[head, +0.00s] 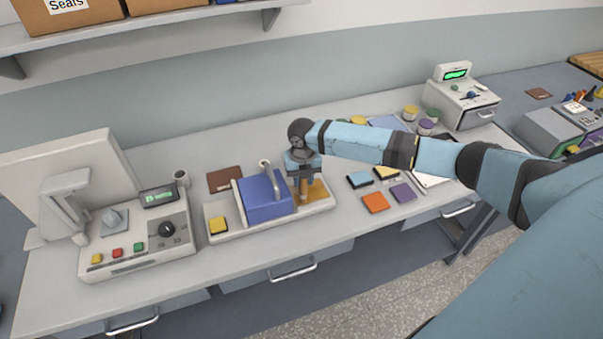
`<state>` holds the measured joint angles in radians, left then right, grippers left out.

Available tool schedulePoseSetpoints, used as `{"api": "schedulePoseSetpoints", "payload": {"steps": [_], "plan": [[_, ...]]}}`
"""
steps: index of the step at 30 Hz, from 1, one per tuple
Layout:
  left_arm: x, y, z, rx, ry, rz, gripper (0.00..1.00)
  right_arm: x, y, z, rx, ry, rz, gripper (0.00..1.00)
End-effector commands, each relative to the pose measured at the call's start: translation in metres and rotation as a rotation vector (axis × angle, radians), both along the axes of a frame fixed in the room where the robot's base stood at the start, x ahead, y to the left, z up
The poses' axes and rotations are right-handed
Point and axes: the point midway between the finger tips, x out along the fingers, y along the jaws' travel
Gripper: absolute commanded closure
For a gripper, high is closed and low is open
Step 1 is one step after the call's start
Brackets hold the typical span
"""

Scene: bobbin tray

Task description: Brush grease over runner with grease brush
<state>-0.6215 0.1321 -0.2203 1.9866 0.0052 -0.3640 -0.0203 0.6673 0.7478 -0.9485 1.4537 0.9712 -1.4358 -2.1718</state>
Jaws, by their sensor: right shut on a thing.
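My right gripper (303,178) reaches in from the right and points down over the right part of a pale tray (232,232). It is shut on a small tan-brown thing, seemingly the grease brush (305,192), mostly hidden by the fingers. Beneath and beside it lies an orange-tan flat surface (320,192) in the tray. I cannot tell for sure whether this is the runner, or whether the brush touches it. A blue block (262,197) with a grey upright handle stands just left of the gripper. My left gripper is not in view.
A control box (140,240) with buttons stands at left. Coloured pads, including an orange one (376,202), lie right of the tray. Several small pots and a display machine (462,105) stand farther back right.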

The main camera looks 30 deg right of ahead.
Motion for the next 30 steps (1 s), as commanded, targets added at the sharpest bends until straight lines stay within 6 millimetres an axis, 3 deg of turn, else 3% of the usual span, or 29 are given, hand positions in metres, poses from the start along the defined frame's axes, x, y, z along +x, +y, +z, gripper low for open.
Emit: {"api": "schedulePoseSetpoints", "payload": {"steps": [30], "plan": [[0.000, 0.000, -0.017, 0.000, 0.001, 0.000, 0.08, 0.040, -0.009, 0.000, 0.001, 0.000, 0.001, 0.94]]}}
